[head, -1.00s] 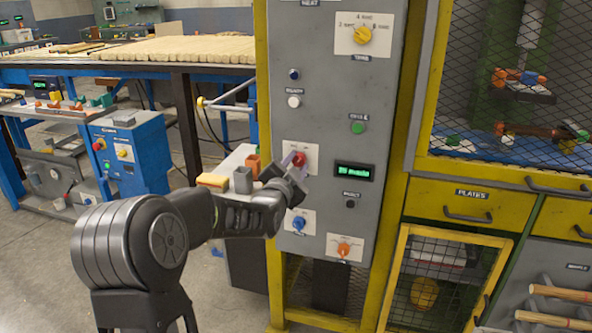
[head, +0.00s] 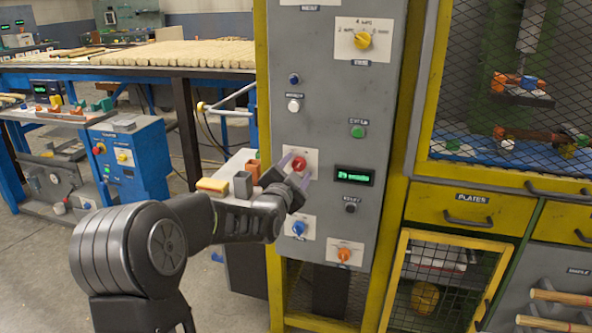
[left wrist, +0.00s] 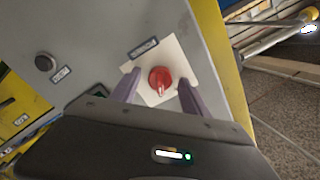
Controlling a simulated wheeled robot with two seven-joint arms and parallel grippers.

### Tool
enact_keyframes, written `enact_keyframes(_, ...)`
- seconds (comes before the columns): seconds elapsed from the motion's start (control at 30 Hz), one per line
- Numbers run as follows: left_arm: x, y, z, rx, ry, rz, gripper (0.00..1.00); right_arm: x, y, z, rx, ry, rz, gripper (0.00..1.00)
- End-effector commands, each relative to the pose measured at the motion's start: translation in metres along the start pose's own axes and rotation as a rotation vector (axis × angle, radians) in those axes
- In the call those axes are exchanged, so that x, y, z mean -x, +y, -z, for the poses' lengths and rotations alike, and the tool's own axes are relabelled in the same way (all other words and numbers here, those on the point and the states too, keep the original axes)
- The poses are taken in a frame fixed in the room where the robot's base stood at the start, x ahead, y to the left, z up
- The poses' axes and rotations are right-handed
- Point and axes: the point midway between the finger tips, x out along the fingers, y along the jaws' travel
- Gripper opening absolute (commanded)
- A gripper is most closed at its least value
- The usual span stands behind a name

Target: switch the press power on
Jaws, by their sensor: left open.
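The grey press control panel (head: 325,115) has a red rotary knob (head: 299,163) on a white plate at its lower left. My left gripper (head: 297,168) is at the panel, in front of this knob. In the left wrist view its purple fingers (left wrist: 158,90) are open, one on each side of the knob, apart from it. My right gripper is not in view.
A yellow knob (head: 363,40), a green button (head: 358,131), a lit green display (head: 353,176), a blue knob (head: 298,228) and an orange knob (head: 344,254) share the panel. A ledge beside it holds several small blocks (head: 242,184).

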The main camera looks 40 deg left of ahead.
Motion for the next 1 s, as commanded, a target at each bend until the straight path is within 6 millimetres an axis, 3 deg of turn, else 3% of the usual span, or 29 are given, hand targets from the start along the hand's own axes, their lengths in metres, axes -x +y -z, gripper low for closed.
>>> enact_keyframes(0.17,0.014,-0.001,0.000,0.000,0.000,0.001,0.54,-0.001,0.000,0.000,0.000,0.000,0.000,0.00)
enact_keyframes(0.57,0.073,0.000,0.000,0.000,0.000,0.000,0.54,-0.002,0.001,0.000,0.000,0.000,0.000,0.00)
enact_keyframes(1.0,0.077,0.000,0.000,-0.001,0.000,0.000,0.54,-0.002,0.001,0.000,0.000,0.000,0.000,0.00)
